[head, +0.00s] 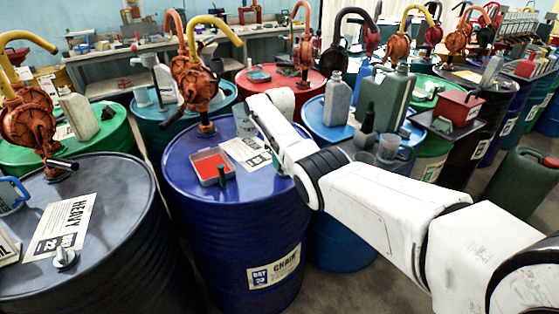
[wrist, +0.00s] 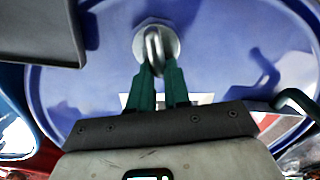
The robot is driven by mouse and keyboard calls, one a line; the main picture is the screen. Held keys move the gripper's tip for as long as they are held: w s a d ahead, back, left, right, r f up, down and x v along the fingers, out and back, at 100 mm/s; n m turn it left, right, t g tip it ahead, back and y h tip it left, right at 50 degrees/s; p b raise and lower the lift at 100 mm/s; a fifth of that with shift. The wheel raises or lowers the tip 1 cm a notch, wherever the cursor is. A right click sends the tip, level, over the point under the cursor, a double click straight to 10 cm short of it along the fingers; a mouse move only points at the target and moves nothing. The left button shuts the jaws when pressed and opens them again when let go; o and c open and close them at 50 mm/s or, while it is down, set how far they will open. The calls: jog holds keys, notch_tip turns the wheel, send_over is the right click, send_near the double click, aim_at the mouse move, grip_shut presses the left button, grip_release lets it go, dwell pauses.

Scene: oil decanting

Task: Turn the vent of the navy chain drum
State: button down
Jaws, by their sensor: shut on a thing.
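The navy chain drum (head: 235,235) stands at centre in the head view, with a "CHAIN" label on its side. Its blue top (wrist: 225,55) fills much of the wrist view. The vent (wrist: 155,42), a round silver fitting with an upright metal tab, shows at the upper middle of the wrist view. My gripper (wrist: 158,72) has its two green fingers closed on the tab. In the head view my wrist and arm reach over the drum's right side and hide the vent; only a bit of green finger (head: 276,162) shows.
An orange pump with a yellow handle (head: 197,85) rises from the drum top. A red-lined tray (head: 210,166) and a paper sheet (head: 246,151) lie there. A dark tray edge (wrist: 45,30) is near my gripper. A grey drum (head: 95,235) stands at left.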

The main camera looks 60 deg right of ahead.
jog(key=c, duration=1.1)
grip_release()
notch_tip(320, 180, up, 11)
jog(key=shift+f+b, duration=0.1)
jog(key=shift+b, duration=0.2)
